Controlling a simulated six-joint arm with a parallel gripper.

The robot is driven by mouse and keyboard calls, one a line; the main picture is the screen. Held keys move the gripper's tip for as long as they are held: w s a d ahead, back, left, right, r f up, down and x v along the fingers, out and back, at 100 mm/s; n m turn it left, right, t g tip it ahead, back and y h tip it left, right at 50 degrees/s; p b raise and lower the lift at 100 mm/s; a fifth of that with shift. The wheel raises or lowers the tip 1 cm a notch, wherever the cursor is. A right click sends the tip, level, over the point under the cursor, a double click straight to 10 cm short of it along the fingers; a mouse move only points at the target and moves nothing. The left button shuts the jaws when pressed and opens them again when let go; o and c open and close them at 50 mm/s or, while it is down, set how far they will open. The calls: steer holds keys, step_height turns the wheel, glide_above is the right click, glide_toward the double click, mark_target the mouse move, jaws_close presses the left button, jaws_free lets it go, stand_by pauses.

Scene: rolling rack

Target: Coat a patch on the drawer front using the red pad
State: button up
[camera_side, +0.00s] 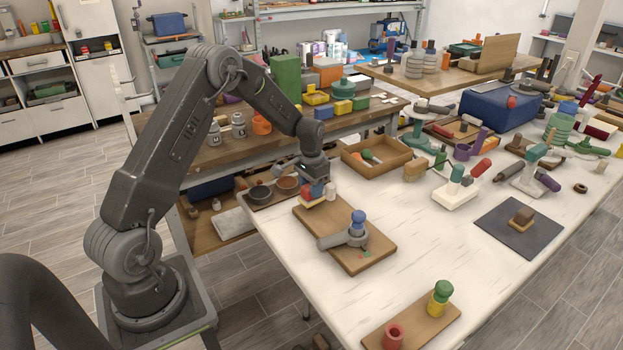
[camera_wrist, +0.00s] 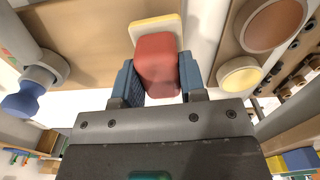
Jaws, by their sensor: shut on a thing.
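My gripper (camera_side: 316,186) is shut on the red pad (camera_side: 311,195), a red block with a pale yellow base under it. In the wrist view the red pad (camera_wrist: 157,62) sits between my blue fingertips (camera_wrist: 158,82). The pad is low over the back end of the drawer front (camera_side: 318,220), a brown board lying flat on the white table. I cannot tell whether the pad touches it. A grey handle (camera_side: 333,240) with a blue knob (camera_side: 358,216) is on the board, also in the wrist view (camera_wrist: 22,103). Small red and green marks (camera_side: 364,254) lie near it.
A wooden box (camera_side: 376,160) stands behind. A white model with a handle (camera_side: 455,193) and a dark mat (camera_side: 520,228) are right.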

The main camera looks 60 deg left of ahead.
steer(key=shift+f, duration=0.5)
steer(key=shift+d+f, duration=0.45)
steer(key=shift+d, duration=4.25)
steer(key=shift+a, duration=4.65)
steer(key=shift+w+a, duration=0.1)
steer(key=shift+w, duration=0.2)
steer(key=shift+d, duration=5)
steer(key=shift+a, duration=5.05)
steer(key=shift+d+r, duration=0.1)
steer(key=shift+r, duration=3.9)
